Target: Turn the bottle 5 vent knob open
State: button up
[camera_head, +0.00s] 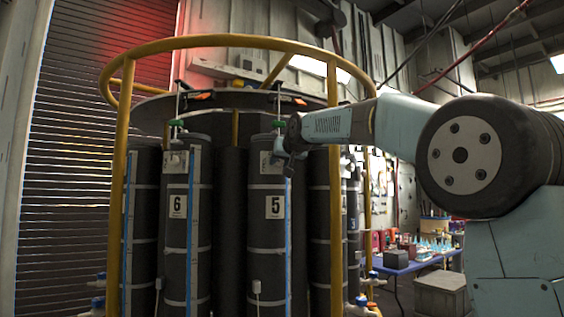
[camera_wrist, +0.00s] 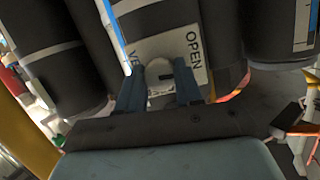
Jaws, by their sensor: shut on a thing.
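Bottle 5 (camera_head: 267,235) is a tall dark cylinder with light bands and a "5" label, standing upright in the round rack. In the head view my gripper (camera_head: 287,158) is at its upper part, over the light plate there, and hides the knob. In the wrist view the vent knob (camera_wrist: 160,68) is a small round grey knob with a dark mark on it. It sits on a white plate (camera_wrist: 190,45) that reads "OPEN" on the right, with other lettering partly hidden on the left. The blue fingers of my gripper (camera_wrist: 159,84) are closed on the knob from both sides.
A yellow rail (camera_head: 333,190) curves around the rack, with an upright just right of my gripper. Bottle 6 (camera_head: 175,240) stands to the left. A blue table (camera_head: 415,265) with small items and a grey box (camera_head: 440,293) are at the right.

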jog(key=shift+w+d+f, duration=0.1)
jog(key=shift+w+f, duration=0.05)
jog(key=shift+f, duration=0.15)
jog(key=o, duration=1)
jog(key=shift+r, duration=0.15)
jog(key=shift+o, duration=0.2)
jog(key=v, duration=1.3)
jog(key=shift+s, duration=0.35)
jog(key=shift+d, duration=0.15)
